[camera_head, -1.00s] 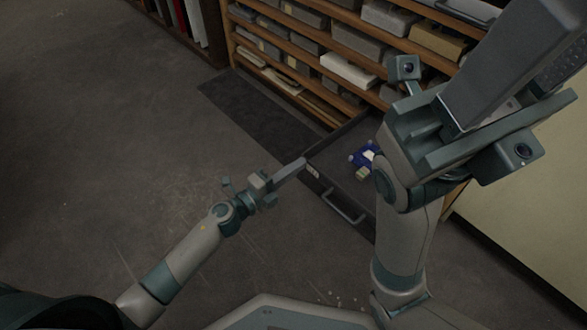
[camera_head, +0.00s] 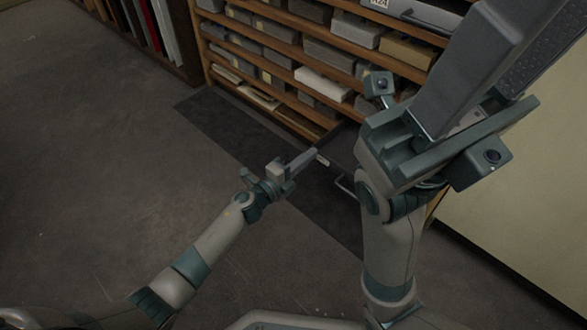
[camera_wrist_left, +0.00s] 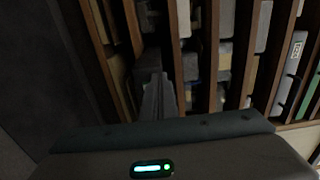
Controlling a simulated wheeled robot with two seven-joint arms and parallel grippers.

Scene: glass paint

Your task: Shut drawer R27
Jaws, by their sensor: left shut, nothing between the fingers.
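The pulled-out dark grey drawer (camera_head: 338,150) sticks out low from the wooden rack in the head view. Its front has a small pale label (camera_head: 323,159), too small to read, and a bar handle (camera_head: 345,187). My right arm hides much of the drawer and its inside. My left gripper (camera_head: 312,155) is shut and empty, with its tips at the left end of the drawer front, seemingly touching it. In the left wrist view its fingers (camera_wrist_left: 157,98) point at the dark drawer area. My right gripper (camera_head: 522,50) is raised at the upper right, fingers apart and empty.
The wooden rack (camera_head: 300,82) holds several grey and tan boxes on its shelves. Another drawer with a handle (camera_head: 432,17) is higher up at the right. A dark mat (camera_head: 235,130) lies before the rack. The floor (camera_head: 90,150) at left is clear. A pale wall (camera_head: 515,200) is at right.

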